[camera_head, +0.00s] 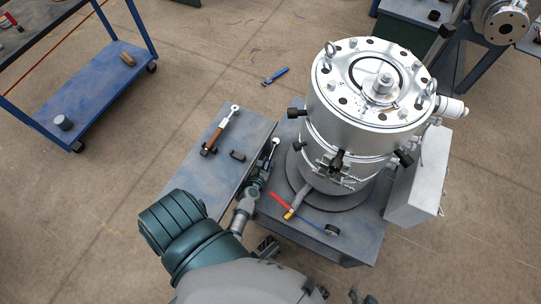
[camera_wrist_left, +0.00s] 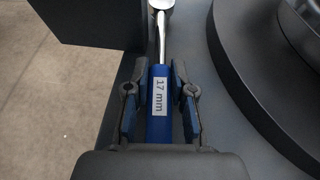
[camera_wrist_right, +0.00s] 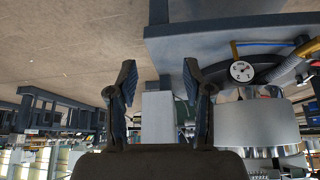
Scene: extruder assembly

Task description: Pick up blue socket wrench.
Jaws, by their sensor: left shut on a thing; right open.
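The blue socket wrench (camera_wrist_left: 158,124) has a blue handle with a "17 mm" label and a chrome shaft and round head. In the left wrist view it runs lengthwise between the fingers of my left gripper (camera_wrist_left: 156,88), which is shut on its handle. In the head view the wrench's chrome end (camera_head: 275,145) shows just beyond my left gripper (camera_head: 262,177); the rest of the handle is hidden there. The wrench is low over or on the grey table. My right gripper (camera_wrist_right: 159,82) is open and empty in the right wrist view, below the table's level.
A large silver extruder vessel (camera_head: 365,95) stands right of the wrench on a round dark base. A raised grey bench (camera_head: 190,175) at left holds a brown-handled wrench (camera_head: 221,129). A red-handled tool (camera_head: 283,201) lies in front. A blue tool (camera_head: 275,76) lies on the floor.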

